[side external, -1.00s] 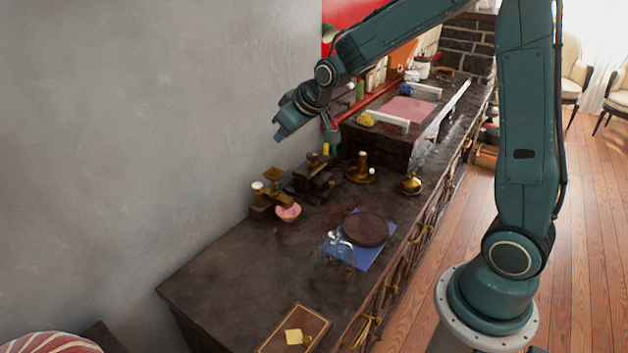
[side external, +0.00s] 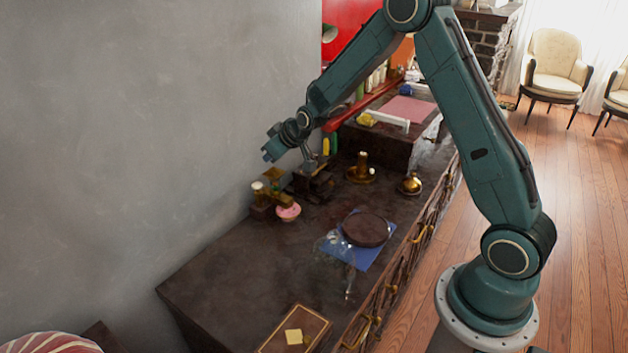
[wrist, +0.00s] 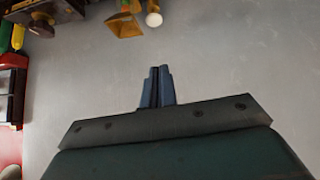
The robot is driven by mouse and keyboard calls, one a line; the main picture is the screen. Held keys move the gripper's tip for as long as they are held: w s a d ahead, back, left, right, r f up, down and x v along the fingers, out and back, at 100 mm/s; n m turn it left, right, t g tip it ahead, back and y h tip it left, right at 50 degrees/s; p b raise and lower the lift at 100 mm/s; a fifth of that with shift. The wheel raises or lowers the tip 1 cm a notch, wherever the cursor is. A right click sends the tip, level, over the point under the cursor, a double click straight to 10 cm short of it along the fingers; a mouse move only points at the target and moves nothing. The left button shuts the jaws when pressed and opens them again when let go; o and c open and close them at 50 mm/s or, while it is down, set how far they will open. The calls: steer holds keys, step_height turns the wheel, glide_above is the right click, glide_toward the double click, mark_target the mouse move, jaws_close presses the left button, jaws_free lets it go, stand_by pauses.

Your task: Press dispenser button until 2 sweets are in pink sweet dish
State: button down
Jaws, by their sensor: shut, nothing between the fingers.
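The sweet dispenser (side external: 262,210) stands at the back left of the dark counter, close to the grey wall, with a gold hopper (side external: 274,173) and a pale round button (side external: 257,186). The hopper (wrist: 125,24) and button (wrist: 153,19) also show at the top edge of the wrist view. The pink sweet dish (side external: 288,212) sits at the dispenser's front right; its contents are too small to tell. My gripper (side external: 267,157) is above the dispenser, apart from it. Its blue fingers (wrist: 158,73) are shut and empty in the wrist view. The dish is not visible there.
A dark scale-like object (side external: 312,183) stands right of the dispenser. A brass candlestick holder (side external: 361,170) and a small brass pot (side external: 411,184) are further right. A blue mat (side external: 365,259) with a brown round board lies in front. The left counter is mostly clear.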

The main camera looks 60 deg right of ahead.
steer(key=shift+w+f, duration=0.15)
glide_above(257, 186)
steer(key=s, duration=0.1)
step_height(257, 186, down, 9)
steer(key=shift+f, duration=0.9)
